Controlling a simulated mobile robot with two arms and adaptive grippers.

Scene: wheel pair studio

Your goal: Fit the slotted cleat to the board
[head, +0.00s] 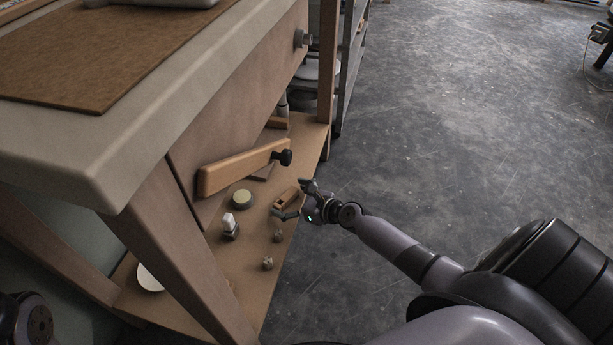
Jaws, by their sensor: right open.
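A small wooden block (286,198) with what looks like a dark slot lies on the low shelf; it may be the slotted cleat. My right gripper (290,200) is open, with one finger on the far side of this block and one on the near side. I cannot tell whether the fingers touch it. A long wooden bar (235,170) with a black knob at its right end is tilted against a large upright panel (225,105) under the bench. I cannot tell which of these is the board. My left gripper is not in view.
The low shelf (248,275) also holds a round tin (242,198), a white-topped item (229,223), small knobs (267,263) and a white disc (148,277). A slanted bench leg (175,250) and the thick bench top (130,130) enclose it.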

